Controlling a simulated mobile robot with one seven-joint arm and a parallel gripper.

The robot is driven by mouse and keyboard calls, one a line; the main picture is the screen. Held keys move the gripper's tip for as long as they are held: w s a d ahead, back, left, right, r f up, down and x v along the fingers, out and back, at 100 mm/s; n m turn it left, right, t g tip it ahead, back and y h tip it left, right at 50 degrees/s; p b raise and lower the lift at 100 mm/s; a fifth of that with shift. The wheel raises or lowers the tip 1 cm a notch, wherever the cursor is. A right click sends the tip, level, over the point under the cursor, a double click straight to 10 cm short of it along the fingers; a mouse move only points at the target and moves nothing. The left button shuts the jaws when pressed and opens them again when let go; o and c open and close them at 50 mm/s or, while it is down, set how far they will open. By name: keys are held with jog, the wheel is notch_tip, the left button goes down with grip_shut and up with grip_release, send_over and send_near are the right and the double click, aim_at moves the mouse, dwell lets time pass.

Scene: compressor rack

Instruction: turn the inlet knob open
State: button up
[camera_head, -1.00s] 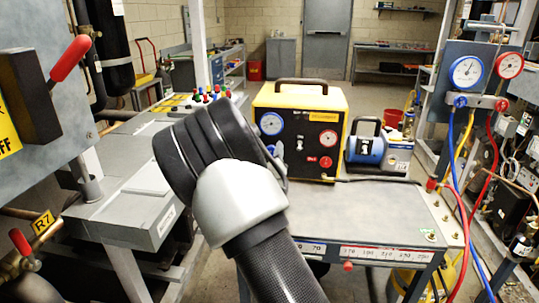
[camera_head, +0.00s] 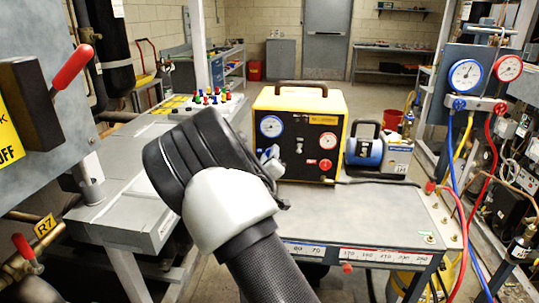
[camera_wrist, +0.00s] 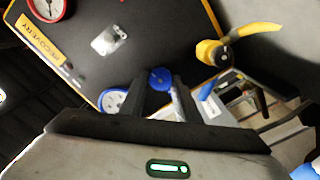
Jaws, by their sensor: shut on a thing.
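The yellow-and-black recovery machine (camera_head: 299,104) stands on a grey bench, with a blue-rimmed gauge (camera_head: 271,126) and a red-rimmed gauge on its black front. A red knob (camera_head: 325,165) sits low on that front. In the wrist view, a blue round knob (camera_wrist: 161,79), which I take as the inlet knob, lies between the fingertips of my gripper (camera_wrist: 164,88), close to the blue-rimmed gauge (camera_wrist: 113,101). My gripper is shut on this knob. In the head view my wrist and gripper (camera_head: 270,160) cover the knob. I cannot read its setting.
A blue-and-white pump (camera_head: 378,152) stands right of the machine. Red, blue and yellow hoses hang from the gauge manifold (camera_head: 480,103) at the right. A grey panel with a red lever (camera_head: 72,67) is close on the left. The bench top (camera_head: 385,213) before the machine is mostly bare.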

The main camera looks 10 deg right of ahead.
jog(key=n+p, duration=0.1)
jog(key=n, duration=0.3)
jog(key=shift+a+n+p, duration=0.1)
jog(key=shift+n+p, duration=0.2)
jog(key=shift+p, duration=0.05)
jog(key=n+p, duration=0.1)
jog(key=n, duration=0.2)
jog(key=shift+n, duration=0.4)
jog(key=n, duration=0.3)
jog(key=shift+f, duration=0.1)
jog(key=shift+n, duration=1.9)
jog(key=o, duration=1)
jog(key=shift+o, duration=0.2)
